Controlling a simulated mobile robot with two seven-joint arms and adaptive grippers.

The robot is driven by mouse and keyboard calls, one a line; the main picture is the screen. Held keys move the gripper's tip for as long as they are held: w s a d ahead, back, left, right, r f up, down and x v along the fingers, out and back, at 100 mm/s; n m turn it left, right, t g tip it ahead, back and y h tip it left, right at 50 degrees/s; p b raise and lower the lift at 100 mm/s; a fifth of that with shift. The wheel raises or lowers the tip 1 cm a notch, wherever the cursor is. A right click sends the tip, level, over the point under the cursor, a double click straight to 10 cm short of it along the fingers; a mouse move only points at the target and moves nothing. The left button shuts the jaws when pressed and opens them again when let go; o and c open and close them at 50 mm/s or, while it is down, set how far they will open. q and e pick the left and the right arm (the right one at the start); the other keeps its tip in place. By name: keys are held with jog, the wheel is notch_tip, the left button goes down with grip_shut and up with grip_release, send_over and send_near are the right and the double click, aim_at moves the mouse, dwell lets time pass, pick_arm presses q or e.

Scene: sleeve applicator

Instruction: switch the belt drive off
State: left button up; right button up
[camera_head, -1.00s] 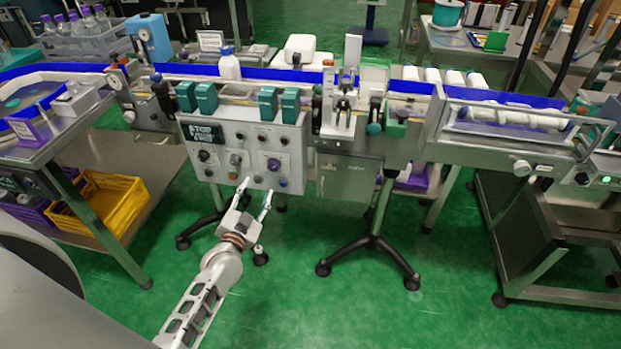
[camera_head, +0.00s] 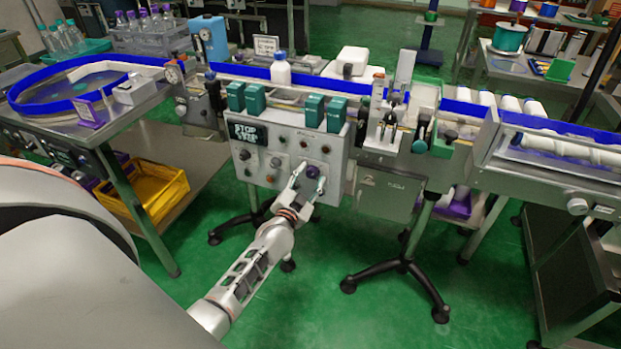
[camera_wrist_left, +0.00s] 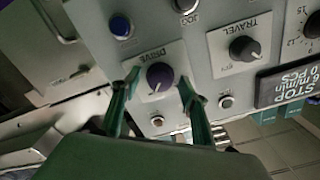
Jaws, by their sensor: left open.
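My left gripper (camera_head: 309,177) is at the panel, open. In the left wrist view its two fingers (camera_wrist_left: 158,82) stand one on each side of the knob. I cannot tell whether they touch it. A display (camera_head: 248,134) on the panel reads STOP on its top line. My right gripper is not in view.
A black TRAVEL knob (camera_wrist_left: 244,48) and a blue button (camera_wrist_left: 121,26) sit near the drive knob. Green blocks (camera_head: 255,98) and a white bottle (camera_head: 281,70) stand above the panel along the conveyor. Green floor is open in front of the machine.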

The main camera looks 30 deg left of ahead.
pick_arm(q)
jog(key=c, duration=1.1)
